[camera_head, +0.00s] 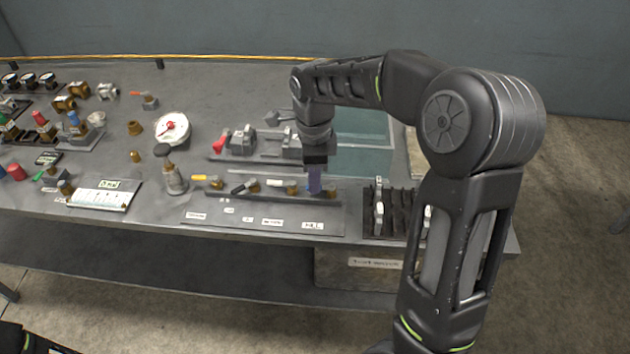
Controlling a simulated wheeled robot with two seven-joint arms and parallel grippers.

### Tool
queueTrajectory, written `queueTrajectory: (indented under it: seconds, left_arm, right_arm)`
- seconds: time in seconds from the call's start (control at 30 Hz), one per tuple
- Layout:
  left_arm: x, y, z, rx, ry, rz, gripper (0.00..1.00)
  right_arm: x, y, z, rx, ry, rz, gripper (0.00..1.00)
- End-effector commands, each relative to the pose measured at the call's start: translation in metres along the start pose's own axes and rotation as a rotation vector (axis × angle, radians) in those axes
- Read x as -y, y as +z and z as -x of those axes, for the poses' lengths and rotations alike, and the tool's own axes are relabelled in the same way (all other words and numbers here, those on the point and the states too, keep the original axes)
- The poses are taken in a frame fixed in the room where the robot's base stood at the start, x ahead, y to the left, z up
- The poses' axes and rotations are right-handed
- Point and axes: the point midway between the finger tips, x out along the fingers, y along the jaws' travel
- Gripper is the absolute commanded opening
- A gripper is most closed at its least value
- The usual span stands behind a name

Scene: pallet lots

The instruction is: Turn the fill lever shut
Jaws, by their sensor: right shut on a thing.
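My right gripper (316,168) points down over the right end of a row of small brass valves near the front of the table. It is shut on a purple lever (315,184), the rightmost in that row; the gripper hides the lever's upper part. The lever's brass body and dark rail (272,197) show below it. A small white label (312,225) lies in front of this valve; its print is too small to read surely. Other valves in the row have a yellow lever (207,178), a black lever (240,188) and a white lever (277,183). My left gripper is not in view.
A red-handled valve (221,140) stands behind the row. A teal-walled tank (362,150) is behind my right gripper. A dark rack (396,212) stands right of the row.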

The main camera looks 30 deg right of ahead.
Motion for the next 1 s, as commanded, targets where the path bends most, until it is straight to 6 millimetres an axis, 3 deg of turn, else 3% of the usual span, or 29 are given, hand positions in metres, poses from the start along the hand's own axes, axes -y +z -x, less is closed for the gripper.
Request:
queueTrajectory:
  seconds: [0.3, 0.8, 0.83, 1.0]
  left_arm:
    - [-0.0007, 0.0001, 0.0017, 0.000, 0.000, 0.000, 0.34]
    - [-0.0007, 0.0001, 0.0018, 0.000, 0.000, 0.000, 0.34]
    - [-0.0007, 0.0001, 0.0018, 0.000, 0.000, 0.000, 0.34]
    - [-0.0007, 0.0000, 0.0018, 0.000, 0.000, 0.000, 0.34]
  right_arm:
    - [0.0063, -0.0001, 0.0008, 0.000, -0.002, -0.139, 0.00]
    - [0.0073, -0.0006, 0.0007, 0.001, -0.003, -0.163, 0.00]
    - [0.0073, -0.0006, 0.0007, 0.001, -0.003, -0.163, 0.15]
    - [0.0070, -0.0006, 0.0005, 0.001, -0.002, -0.162, 0.28]
